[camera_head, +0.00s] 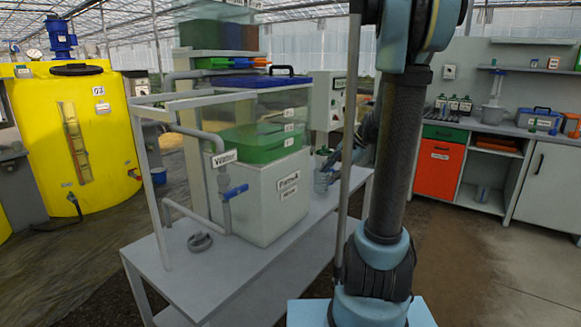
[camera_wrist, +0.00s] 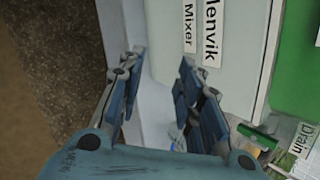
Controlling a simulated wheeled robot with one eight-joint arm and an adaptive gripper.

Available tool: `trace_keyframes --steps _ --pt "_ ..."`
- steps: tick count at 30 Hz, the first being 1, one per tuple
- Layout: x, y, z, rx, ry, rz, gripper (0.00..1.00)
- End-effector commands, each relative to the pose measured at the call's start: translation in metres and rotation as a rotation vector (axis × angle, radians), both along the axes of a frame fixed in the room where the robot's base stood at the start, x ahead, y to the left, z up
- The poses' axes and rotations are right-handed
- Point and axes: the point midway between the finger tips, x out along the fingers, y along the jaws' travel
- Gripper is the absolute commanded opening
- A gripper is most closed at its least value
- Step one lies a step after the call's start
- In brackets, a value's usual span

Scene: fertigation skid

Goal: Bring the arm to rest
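My arm stands upright on the right side of the head view and bends behind its own column. My gripper (camera_wrist: 162,62) shows in the wrist view with its two blue-grey fingers apart and nothing between them. The fingers are beside a pale cabinet wall (camera_wrist: 215,85) with a "Menvik Mixer" label (camera_wrist: 207,32). In the head view the gripper is mostly hidden behind my arm, near the right side of the white mixer tank (camera_head: 270,200) on the skid.
The skid's grey bench (camera_head: 220,275) carries a round dark cap (camera_head: 200,242) and a pipe with a blue-handled valve (camera_head: 235,192). A yellow tank (camera_head: 65,150) stands left. A workbench with an orange drawer unit (camera_head: 438,168) stands right. Open floor (camera_head: 500,265) lies at the lower right.

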Motion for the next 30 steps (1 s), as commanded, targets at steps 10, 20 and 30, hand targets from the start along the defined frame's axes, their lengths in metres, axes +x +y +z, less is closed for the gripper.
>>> trace_keyframes --steps 10,20,30 --pt "-0.088 0.008 -0.007 -0.205 -0.083 0.193 0.33" --pt "-0.165 0.002 -0.028 -0.395 -0.152 0.393 0.33" --pt "-0.234 -0.016 -0.062 -0.585 -0.214 0.614 0.33"
